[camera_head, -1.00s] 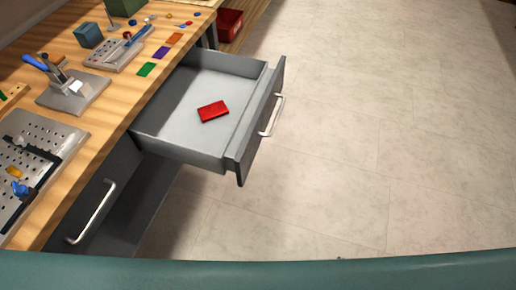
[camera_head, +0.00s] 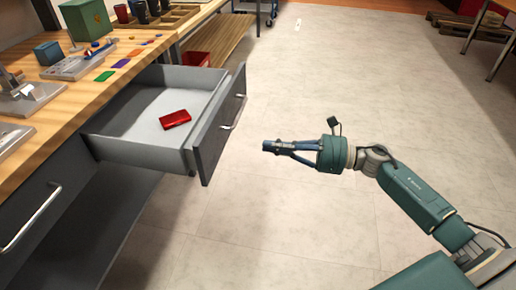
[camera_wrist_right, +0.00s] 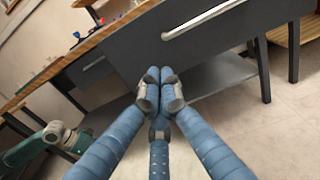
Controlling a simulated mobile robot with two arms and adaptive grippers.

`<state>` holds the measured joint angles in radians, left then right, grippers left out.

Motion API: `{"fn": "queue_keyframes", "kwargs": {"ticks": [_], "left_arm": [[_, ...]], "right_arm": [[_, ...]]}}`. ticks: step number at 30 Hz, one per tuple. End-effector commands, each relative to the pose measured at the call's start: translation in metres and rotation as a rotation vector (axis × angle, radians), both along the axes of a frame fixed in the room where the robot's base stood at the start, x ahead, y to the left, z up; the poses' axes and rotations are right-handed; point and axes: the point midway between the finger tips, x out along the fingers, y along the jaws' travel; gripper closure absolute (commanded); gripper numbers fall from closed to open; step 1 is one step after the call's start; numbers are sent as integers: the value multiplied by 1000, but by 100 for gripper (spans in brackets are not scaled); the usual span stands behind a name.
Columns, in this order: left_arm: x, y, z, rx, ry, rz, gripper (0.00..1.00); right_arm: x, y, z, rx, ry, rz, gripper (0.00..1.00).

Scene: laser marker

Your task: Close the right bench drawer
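The right bench drawer (camera_head: 213,140) is pulled well out from under the wooden bench top (camera_head: 60,105) in the head view. It has a grey tray, a dark front panel and a silver bar handle (camera_head: 233,113). A red block (camera_head: 175,119) lies inside it. My right gripper (camera_head: 268,146) is to the right of the drawer front, apart from it, pointing towards it. Its blue fingers are together with nothing between them; in the right wrist view the fingertips (camera_wrist_right: 160,85) point at a dark panel with a handle (camera_wrist_right: 203,20). My left gripper is not seen.
Another drawer with a silver handle (camera_head: 32,218) is at the lower left, shut. Pale tiled floor (camera_head: 310,80) is open to the right of the drawer.

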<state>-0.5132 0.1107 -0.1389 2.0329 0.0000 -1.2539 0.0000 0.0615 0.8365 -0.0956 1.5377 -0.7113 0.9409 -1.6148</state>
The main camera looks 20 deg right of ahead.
Motion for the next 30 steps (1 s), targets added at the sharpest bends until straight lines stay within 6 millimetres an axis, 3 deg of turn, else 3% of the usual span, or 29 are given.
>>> {"fn": "queue_keyframes", "kwargs": {"ticks": [15,21,30], "left_arm": [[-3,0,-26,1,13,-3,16],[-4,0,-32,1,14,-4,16],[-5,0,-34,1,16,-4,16]], "right_arm": [[58,85,2,6,2,-2,100],[67,98,0,5,4,-2,100],[68,99,0,4,4,-3,100]]}}
